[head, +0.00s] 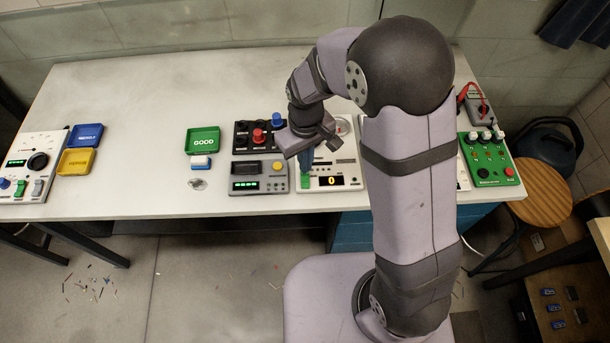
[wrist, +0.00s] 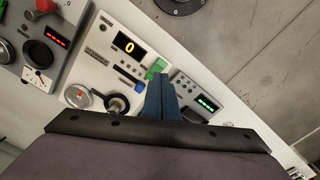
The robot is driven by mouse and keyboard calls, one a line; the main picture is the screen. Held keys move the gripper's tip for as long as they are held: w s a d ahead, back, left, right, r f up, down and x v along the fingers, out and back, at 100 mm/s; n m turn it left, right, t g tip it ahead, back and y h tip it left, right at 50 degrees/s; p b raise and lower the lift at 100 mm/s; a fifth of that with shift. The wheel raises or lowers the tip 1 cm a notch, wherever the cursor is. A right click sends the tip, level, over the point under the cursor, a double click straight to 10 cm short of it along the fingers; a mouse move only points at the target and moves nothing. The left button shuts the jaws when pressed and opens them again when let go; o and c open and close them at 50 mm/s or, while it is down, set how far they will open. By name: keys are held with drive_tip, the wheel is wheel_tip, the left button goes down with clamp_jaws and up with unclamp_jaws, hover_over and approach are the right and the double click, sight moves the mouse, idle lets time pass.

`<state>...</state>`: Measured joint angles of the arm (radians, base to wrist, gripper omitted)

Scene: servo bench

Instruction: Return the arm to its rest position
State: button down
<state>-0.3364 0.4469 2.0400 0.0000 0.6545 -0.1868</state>
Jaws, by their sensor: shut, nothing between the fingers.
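My gripper (head: 306,168) is over the bench, pointing down above the white panel (head: 346,170) with the lit "0" display. Its dark blue fingers are together, with nothing between them. In the wrist view the shut fingers (wrist: 162,78) point at the same white panel (wrist: 105,65), near its green button (wrist: 155,68). I cannot tell how far the tips are above the panel. My arm is bent over the bench and hides part of the panels behind it.
Left of my gripper are a grey box (head: 244,187) with a green readout and a black knob panel (head: 243,135). A green "GOOD" tray (head: 203,140), blue tray (head: 87,134) and yellow tray (head: 76,161) lie farther left. A green board (head: 488,160) is at right. The bench's back left is clear.

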idle(0.3)
drive_tip(key=s+d+m+g, duration=0.25)
drive_tip(key=s+d, duration=0.35)
drive_tip(key=s, duration=0.7)
drive_tip(key=d+r+m+t, duration=0.2)
drive_tip(key=d+r+m, duration=0.1)
drive_tip(key=d+r, duration=0.2)
drive_tip(key=shift+d+r+b, duration=0.25)
drive_tip(key=shift+d+b, duration=0.05)
drive_tip(key=shift+d, duration=0.4)
